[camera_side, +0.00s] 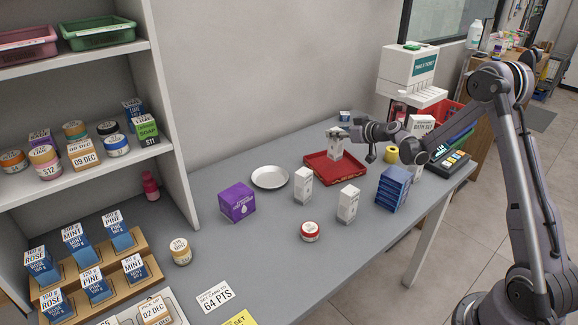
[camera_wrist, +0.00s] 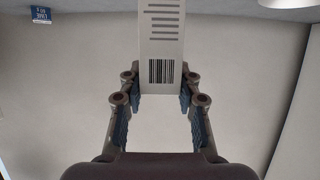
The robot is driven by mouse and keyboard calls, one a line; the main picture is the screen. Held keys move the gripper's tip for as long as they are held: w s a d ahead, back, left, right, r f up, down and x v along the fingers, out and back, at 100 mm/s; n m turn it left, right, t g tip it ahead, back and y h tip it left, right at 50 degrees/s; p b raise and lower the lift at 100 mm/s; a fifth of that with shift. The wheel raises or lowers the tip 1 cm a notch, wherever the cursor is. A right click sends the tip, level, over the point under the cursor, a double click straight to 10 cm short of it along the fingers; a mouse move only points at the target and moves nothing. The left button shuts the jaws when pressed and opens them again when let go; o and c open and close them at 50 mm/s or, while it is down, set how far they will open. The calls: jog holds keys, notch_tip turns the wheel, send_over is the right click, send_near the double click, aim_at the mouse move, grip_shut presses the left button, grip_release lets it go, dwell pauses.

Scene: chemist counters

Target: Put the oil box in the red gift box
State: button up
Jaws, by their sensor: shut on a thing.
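My gripper (camera_side: 338,133) is shut on a white box (camera_side: 336,151), holding it upright over the red gift box (camera_side: 322,176). The gift box is a shallow open red tray on the counter. I cannot tell whether the white box touches its floor. In the wrist view the white box (camera_wrist: 162,40) shows a barcode and grey stripes between the fingers. Its label is too small to read, so I cannot confirm it is the oil box. Two similar white boxes stand nearer on the counter, one at left (camera_side: 303,187) and one at right (camera_side: 348,204).
A white plate (camera_side: 270,177) and a purple box (camera_side: 237,202) lie left of the gift box. A white ticket machine (camera_side: 409,70) rises behind.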

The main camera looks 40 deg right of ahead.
aim_at(341, 142)
jog(key=shift+f, duration=1.9)
jog(key=o, duration=1.1)
jog(key=shift+f, duration=0.1)
jog(key=shift+o, duration=0.2)
